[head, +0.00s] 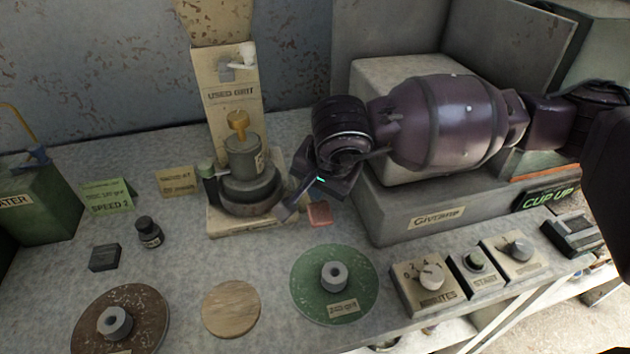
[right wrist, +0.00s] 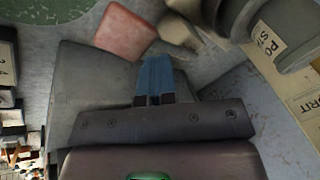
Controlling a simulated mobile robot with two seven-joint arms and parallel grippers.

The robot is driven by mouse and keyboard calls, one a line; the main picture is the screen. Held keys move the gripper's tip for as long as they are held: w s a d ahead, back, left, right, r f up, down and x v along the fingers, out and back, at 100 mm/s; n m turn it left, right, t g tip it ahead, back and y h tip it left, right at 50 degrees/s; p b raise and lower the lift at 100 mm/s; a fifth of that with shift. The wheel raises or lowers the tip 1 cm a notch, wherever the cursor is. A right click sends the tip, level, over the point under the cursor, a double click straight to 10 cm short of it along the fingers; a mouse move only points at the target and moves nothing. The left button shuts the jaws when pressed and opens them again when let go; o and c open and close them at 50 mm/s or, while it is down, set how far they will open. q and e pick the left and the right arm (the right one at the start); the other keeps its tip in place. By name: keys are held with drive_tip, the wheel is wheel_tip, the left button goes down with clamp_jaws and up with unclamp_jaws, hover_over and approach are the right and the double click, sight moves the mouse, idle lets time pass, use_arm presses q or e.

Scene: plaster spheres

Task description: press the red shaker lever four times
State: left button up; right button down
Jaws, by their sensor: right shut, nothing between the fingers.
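The red lever (head: 319,213) is a small flat red paddle at the right side of the shaker (head: 248,178), a grey round pot on a beige base with a yellow top piece. My right gripper (head: 288,207) is shut and empty, pointing down between the pot and the lever, just left of the paddle in the head view. In the right wrist view the red lever (right wrist: 125,34) lies just beyond and to the left of the blue fingertips (right wrist: 156,62). I cannot tell whether they touch. My left gripper is not in view.
A grey machine block (head: 430,215) stands right of the lever, with dial boxes (head: 425,285) in front. A green disc (head: 335,300), a wooden disc (head: 231,309) and a brown disc (head: 145,315) lie nearer. A tall "used grit" board (head: 228,110) stands behind the pot.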

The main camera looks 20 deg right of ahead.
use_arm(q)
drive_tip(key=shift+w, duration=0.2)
use_arm(e)
drive_tip(key=shift+w+r, duration=0.1)
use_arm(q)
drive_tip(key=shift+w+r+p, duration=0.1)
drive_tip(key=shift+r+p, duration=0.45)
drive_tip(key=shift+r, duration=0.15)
use_arm(e)
drive_tip(key=r, duration=0.1)
drive_tip(key=w+r, duration=0.1)
drive_tip(key=r, duration=0.1)
drive_tip(key=w+r, duration=0.1)
drive_tip(key=shift+w+d+r, duration=0.1)
drive_tip(key=shift+w+r, duration=0.05)
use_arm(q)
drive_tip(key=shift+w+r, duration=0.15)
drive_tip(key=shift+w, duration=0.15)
use_arm(e)
drive_tip(key=shift+r, duration=0.1)
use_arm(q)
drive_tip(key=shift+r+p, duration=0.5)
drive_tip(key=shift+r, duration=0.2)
use_arm(e)
drive_tip(key=r, duration=0.1)
drive_tip(key=w+r, duration=0.1)
drive_tip(key=r, duration=0.1)
drive_tip(key=w+r, duration=0.1)
drive_tip(key=shift+r, duration=0.2)
